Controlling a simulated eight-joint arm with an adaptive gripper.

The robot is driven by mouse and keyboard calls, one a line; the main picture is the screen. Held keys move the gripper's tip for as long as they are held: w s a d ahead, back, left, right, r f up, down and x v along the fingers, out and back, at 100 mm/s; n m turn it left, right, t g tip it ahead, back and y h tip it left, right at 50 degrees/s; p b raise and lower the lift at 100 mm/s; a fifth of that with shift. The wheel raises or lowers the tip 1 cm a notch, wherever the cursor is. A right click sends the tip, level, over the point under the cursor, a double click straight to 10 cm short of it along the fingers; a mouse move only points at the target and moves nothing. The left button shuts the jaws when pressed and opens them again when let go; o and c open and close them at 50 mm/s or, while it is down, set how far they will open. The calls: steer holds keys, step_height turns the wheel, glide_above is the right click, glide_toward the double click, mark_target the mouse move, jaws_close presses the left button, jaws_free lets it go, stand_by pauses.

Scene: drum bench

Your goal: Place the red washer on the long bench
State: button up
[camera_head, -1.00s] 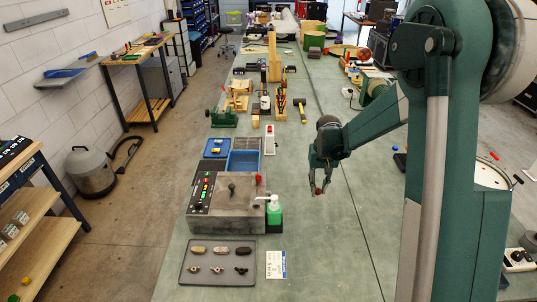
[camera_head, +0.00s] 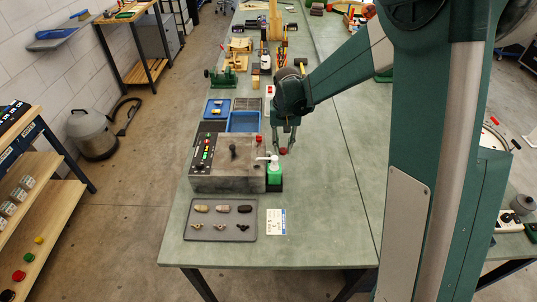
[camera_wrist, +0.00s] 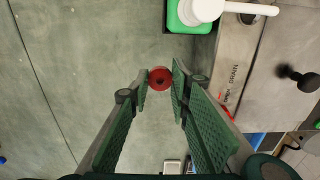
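The red washer (camera_wrist: 160,78) is a small red ring with a dark hole, held between the two fingertips of my gripper (camera_wrist: 159,86) in the wrist view. In the head view the washer (camera_head: 283,151) shows at the tips of my gripper (camera_head: 284,146), just behind and right of the green bottle. The gripper points down over the long bench (camera_head: 325,200), a green-grey top. Bare bench lies behind the washer in the wrist view. The exact height above the bench is hard to tell.
A green pump bottle (camera_head: 274,175) stands close by the gripper, beside a grey control box (camera_head: 235,170) with a lever. A grey tray (camera_head: 220,226) of small parts and a white card (camera_head: 276,222) lie nearer. Blue bins (camera_head: 243,122) stand behind the box. Bench right of the bottle is clear.

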steer(key=shift+f+b, duration=0.3)
steer(key=shift+f, duration=2.85)
steer(key=shift+f, duration=1.85)
steer(key=shift+f+b, duration=0.15)
steer(key=shift+b, duration=0.15)
steer(key=o, duration=0.6)
